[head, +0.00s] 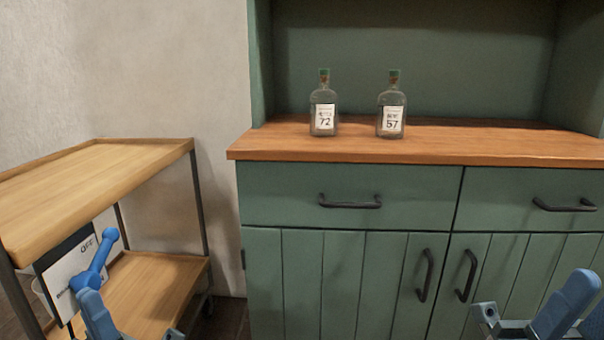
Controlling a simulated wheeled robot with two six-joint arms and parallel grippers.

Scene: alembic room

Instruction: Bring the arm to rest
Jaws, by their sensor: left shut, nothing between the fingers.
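My left arm comes in at the bottom left, with a blue link and a little grey metal at the frame's lower edge. My left gripper (172,336) is mostly cut off there; it is shut and holds nothing. My right arm comes in at the bottom right, with a blue link and grey metal parts. Its gripper (486,314) shows only in part, and I cannot tell how its fingers stand.
A wooden two-shelf cart (100,165) stands left. On it, a white panel (70,270) marked OFF has a blue lever (100,258) with its knob up. A green cabinet (340,270) carries two corked bottles (323,105) (391,107), labelled 72 and 57.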

